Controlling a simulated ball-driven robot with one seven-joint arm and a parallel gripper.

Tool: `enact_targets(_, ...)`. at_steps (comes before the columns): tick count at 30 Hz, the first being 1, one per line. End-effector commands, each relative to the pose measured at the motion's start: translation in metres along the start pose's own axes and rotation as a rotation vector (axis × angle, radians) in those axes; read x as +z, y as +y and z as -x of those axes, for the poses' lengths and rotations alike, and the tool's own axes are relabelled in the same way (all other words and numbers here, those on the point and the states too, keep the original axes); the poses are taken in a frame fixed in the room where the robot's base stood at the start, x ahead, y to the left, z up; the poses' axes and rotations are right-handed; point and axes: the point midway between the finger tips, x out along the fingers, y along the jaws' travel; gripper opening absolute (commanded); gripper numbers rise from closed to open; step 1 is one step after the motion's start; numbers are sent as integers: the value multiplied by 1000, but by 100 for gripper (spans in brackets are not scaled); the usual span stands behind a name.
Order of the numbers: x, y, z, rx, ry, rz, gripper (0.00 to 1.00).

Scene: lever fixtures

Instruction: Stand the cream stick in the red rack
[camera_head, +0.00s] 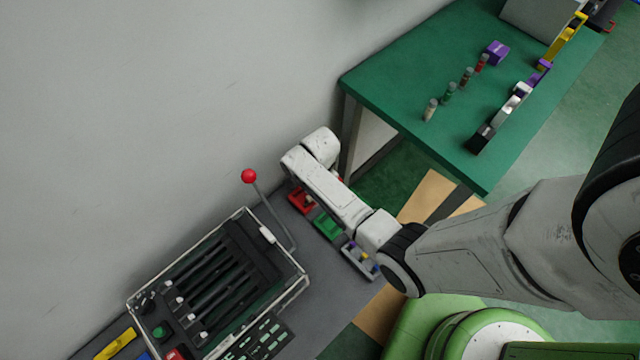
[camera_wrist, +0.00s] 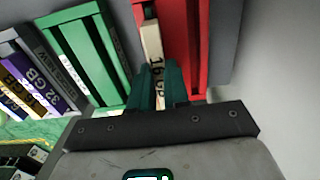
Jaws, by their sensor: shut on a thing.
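The cream stick (camera_wrist: 151,42), with a dark end and a printed "16 GB" style label, shows in the wrist view. My gripper (camera_wrist: 158,82) has its teal fingers shut on the stick's near end. The stick's dark far end lies between the walls of the red rack (camera_wrist: 188,45); I cannot tell how deep it sits. In the head view the red rack (camera_head: 298,203) is on the grey bench beneath my arm, partly covered by it. My gripper and the stick are hidden there.
A green rack (camera_wrist: 75,48) stands just left of the red one in the wrist view. Beyond it is a grey rack (camera_head: 358,262) holding several coloured sticks. A lever with a red knob (camera_head: 249,176) and a framed fixture (camera_head: 305,283) stand nearby. The wall is close.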

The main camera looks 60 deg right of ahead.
Motion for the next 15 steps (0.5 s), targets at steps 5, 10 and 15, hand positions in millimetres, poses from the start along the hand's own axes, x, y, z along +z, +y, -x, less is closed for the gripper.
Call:
enact_targets(5, 0, 0, -5, 0, 0, 0, 0)
enact_targets(10, 0, 0, -9, 0, 0, 0, 0)
enact_targets(15, 0, 0, -13, 1, 0, 0, 0)
